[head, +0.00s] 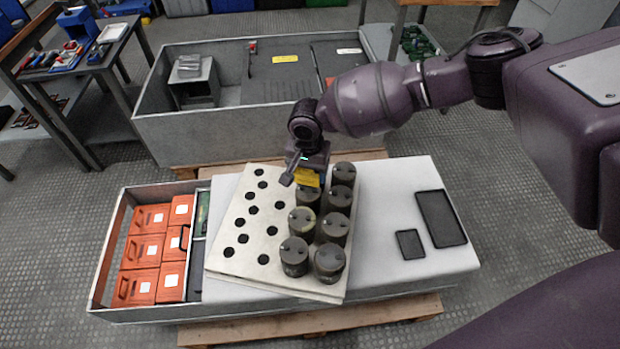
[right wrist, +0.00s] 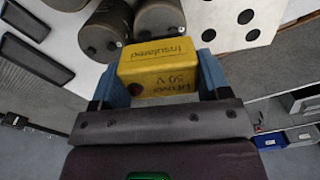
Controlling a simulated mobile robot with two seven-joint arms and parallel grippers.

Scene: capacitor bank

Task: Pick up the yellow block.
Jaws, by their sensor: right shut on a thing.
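The yellow block (head: 308,178) is at my right gripper in the head view, close to the far end of the rows of dark cylinders. In the right wrist view the yellow block (right wrist: 158,68) has dark printed lettering and sits between the two blue fingers of my right gripper (right wrist: 160,80). My right gripper (head: 306,174) is shut on it. The gripper and wrist hide part of the block in the head view. I cannot tell whether its underside touches the plate. My left gripper is not in view.
Several dark cylinders (head: 330,260) stand on a pale plate with holes (head: 240,225). The plate lies on a grey case (head: 400,280) with two dark pads (head: 441,218). Orange boxes (head: 140,250) fill the left tray. A grey bin (head: 200,140) stands behind.

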